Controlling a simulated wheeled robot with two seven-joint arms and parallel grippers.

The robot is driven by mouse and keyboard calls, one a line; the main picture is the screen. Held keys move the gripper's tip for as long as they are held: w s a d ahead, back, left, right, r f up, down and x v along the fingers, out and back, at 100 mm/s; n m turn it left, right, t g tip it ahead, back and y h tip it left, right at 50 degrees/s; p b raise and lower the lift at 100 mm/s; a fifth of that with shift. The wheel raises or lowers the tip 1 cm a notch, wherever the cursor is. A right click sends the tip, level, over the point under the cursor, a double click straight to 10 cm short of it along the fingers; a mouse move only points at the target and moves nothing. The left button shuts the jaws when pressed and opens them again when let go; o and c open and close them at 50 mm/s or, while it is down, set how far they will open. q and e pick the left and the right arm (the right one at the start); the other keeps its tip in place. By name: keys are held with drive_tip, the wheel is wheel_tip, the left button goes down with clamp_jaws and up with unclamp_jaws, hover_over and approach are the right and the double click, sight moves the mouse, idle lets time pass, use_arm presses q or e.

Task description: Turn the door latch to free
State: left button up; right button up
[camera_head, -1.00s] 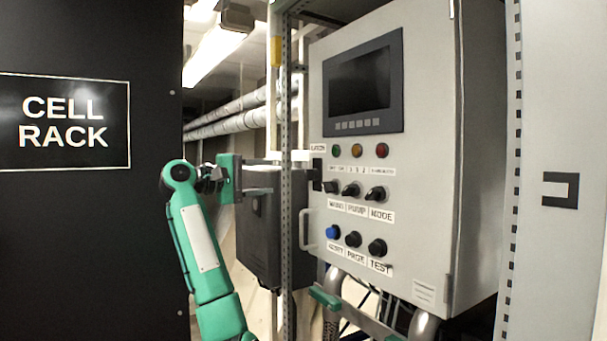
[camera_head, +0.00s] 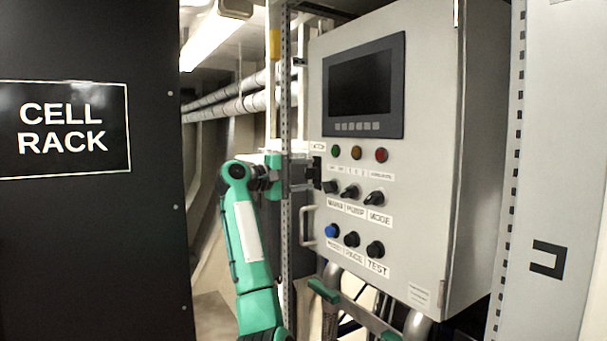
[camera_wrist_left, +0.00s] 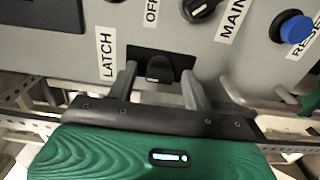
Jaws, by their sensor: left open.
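The door latch (camera_head: 316,172) is a small black part on the left edge of the grey cabinet door. In the left wrist view the latch (camera_wrist_left: 158,69) is a dark tab in a black plate beside the LATCH label. My left gripper (camera_head: 300,172) is at the door's left edge in the head view. In the left wrist view my left gripper (camera_wrist_left: 160,80) is open, with one finger on each side of the latch tab. I cannot tell whether the fingers touch it.
The cabinet door (camera_head: 420,130) carries a screen (camera_head: 365,83), lamps, several black knobs and a blue button (camera_head: 332,230). A white door handle (camera_head: 304,226) sits below the latch. A perforated metal post (camera_head: 286,240) stands close to the arm. The black cell rack (camera_head: 90,250) is at left.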

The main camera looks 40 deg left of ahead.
use_arm(q)
drive_tip(key=c, duration=1)
drive_tip(key=shift+f, duration=0.1)
drive_tip(key=m+b, duration=0.3)
drive_tip(key=shift+f, duration=0.2)
drive_tip(key=m+b, duration=0.2)
drive_tip(key=m, duration=0.1)
drive_tip(key=shift+r+m, duration=0.1)
drive_tip(key=shift+m, duration=0.3)
drive_tip(key=m+b, duration=0.1)
drive_tip(key=m, duration=0.1)
drive_tip(key=shift+m, duration=0.3)
drive_tip(key=m, duration=0.2)
drive_tip(key=shift+m, duration=0.4)
drive_tip(key=m, duration=0.5)
drive_tip(key=shift+r+m+b, duration=0.1)
drive_tip(key=shift+m+b, duration=0.2)
drive_tip(key=shift+b, duration=0.1)
